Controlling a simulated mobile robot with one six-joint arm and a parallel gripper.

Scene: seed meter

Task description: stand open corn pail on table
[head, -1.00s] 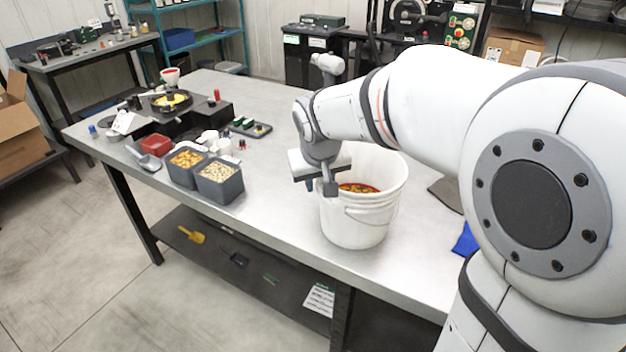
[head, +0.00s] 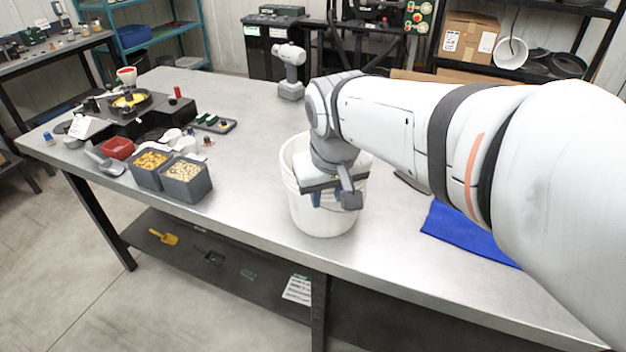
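The white pail (head: 312,222) stands upright on the grey metal table (head: 240,115), near its front edge. Its left rim and front wall show. My arm hides much of its mouth, so its contents are out of sight. My gripper (head: 330,198) points down at the pail, overlapping its mouth and upper front wall in the picture. Bluish finger parts show against the white wall. Whether they touch the pail, and how far apart they are, cannot be made out.
Two grey bins of kernels (head: 187,182), a red tray (head: 118,148) and a scoop (head: 105,163) are left of the pail. A black seed device (head: 125,110) stands behind them. A blue cloth (head: 465,235) lies to the right. Bare tabletop shows behind the pail.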

